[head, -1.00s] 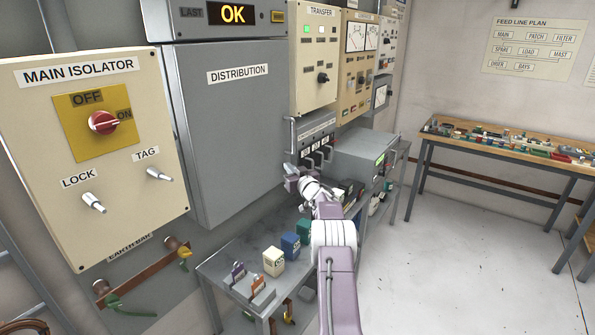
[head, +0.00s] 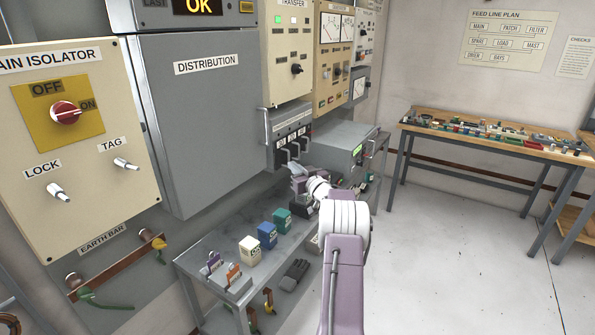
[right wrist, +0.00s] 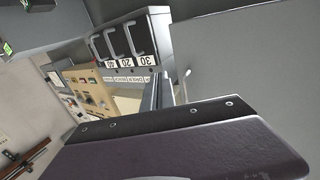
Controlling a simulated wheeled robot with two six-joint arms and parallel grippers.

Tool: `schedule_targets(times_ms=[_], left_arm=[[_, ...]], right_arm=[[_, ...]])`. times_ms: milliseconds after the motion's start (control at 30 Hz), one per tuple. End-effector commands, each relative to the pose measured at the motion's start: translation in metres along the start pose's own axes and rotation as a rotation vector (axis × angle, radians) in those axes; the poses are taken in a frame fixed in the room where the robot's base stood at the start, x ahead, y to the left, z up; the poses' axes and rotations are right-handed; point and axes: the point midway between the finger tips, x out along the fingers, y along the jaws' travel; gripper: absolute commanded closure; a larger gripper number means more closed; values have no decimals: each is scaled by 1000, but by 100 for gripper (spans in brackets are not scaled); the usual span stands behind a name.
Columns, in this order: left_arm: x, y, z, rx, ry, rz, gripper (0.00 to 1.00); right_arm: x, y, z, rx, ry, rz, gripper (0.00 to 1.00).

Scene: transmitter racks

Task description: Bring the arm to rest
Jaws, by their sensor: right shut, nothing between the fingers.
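My right arm comes in from the bottom of the head view, and my right gripper (head: 298,181) points away from me over the metal side table (head: 208,247). The gripper is shut and empty, just below and in front of the row of dark handled units (head: 291,145) under the transfer panel. In the right wrist view the gripper's dark edge fills the lower part. The handled units, labelled 30, 20 and 40, show there beyond it (right wrist: 122,42). I cannot tell from the views whether the gripper touches them. My left gripper is not in view.
The main isolator panel (head: 85,140) and the grey distribution cabinet (head: 205,120) stand at the left. White, blue and green blocks (head: 267,236) stand on the side table. A grey box with a green display (head: 345,142) is behind the arm. Open floor lies right, before the workbench (head: 490,146).

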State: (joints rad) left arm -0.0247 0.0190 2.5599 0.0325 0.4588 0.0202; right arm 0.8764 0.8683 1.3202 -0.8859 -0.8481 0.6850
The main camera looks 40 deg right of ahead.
Motion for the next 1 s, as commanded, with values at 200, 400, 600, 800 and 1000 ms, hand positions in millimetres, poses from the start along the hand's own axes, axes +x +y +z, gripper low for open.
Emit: schedule_targets(times_ms=[200,400,600,800,1000], left_arm=[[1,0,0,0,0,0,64],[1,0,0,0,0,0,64],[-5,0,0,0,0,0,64],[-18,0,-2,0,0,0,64],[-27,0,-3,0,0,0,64]], right_arm=[[-10,5,0,0,0,-1,100],[-10,5,0,0,0,-1,100],[-2,-32,2,13,-78,23,100],[-61,-177,63,18,-535,65,100],[-205,-280,124,-48,-990,-26,100]])
